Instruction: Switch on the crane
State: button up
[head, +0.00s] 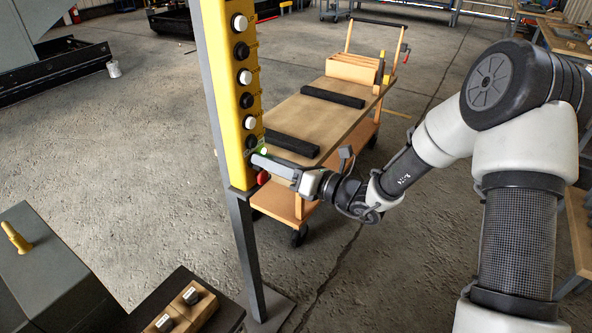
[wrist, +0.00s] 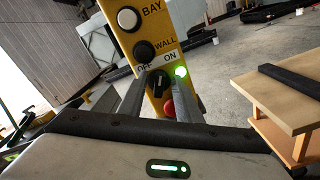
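The yellow crane control box (head: 230,95) stands on a grey post, with a column of black and white buttons. In the wrist view its lower part shows a black rotary knob (wrist: 158,84) under OFF and ON labels. A green lamp (wrist: 181,71) beside ON is lit. The red button (wrist: 169,107) sits below the knob and is partly hidden by a finger; it also shows in the head view (head: 263,177). My gripper (head: 257,160) is at the box's lower end. Its fingers (wrist: 161,86) are apart, one either side of the knob. I cannot tell whether they touch it.
A wooden cart (head: 325,115) with black bars stands close behind the box and my gripper. A dark bench with small switch blocks (head: 190,296) is at the lower left. Open concrete floor (head: 130,150) lies left of the post.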

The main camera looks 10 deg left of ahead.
jog(key=v, duration=1.6)
jog(key=shift+s+d+p, duration=0.15)
jog(key=shift+d+p, duration=0.15)
jog(key=shift+d, duration=0.05)
